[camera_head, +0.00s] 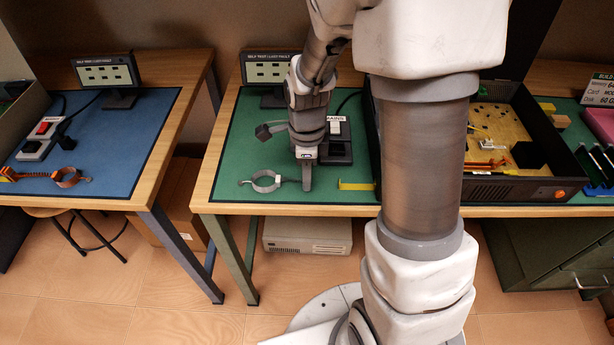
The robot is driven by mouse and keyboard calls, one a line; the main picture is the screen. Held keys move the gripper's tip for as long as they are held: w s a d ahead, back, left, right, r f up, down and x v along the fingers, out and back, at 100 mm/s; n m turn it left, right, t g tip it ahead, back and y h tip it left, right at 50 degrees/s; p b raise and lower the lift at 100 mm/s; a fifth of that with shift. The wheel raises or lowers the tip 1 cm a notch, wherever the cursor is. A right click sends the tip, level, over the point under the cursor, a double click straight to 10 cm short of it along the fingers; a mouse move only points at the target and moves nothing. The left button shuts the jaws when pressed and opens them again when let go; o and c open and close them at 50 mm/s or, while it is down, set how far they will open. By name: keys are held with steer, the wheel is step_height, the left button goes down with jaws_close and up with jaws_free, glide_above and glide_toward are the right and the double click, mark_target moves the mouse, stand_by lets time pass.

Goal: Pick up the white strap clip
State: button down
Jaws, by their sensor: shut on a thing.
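The white strap clip (265,188) is a pale ring with short tabs on its left and right sides. It is at the front of the green mat on the middle table. My gripper (306,182) points down just right of the ring, shut on the clip's right tab. The fingers hide the end of that tab. I cannot tell whether the clip touches the mat or is slightly raised.
A yellow piece (356,186) lies just right of my gripper. A black device (336,148) and a monitor (268,68) stand behind it. An open case (510,186) is to the right. A copper-coloured clip (68,178) lies on the left table. The mat's left part is mostly clear.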

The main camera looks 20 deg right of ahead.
steer(key=shift+r, duration=0.1)
step_height(320, 180, up, 4)
steer(key=shift+r+p, duration=0.2)
steer(key=shift+p, duration=0.55)
steer(key=s+d+r+p, duration=0.2)
steer(key=s+d+r, duration=0.4)
steer(key=d, duration=0.3)
steer(key=p, duration=0.5)
glide_above(340, 182)
step_height(340, 182, down, 4)
steer(key=shift+f, duration=0.15)
steer(key=shift+f+b, duration=1.2)
steer(key=shift+f, duration=0.25)
steer(key=shift+f, duration=0.2)
steer(key=shift+f+b, duration=0.3)
steer(key=shift+b, duration=0.15)
steer(key=shift+f+b, duration=0.95)
steer(key=shift+f, duration=0.2)
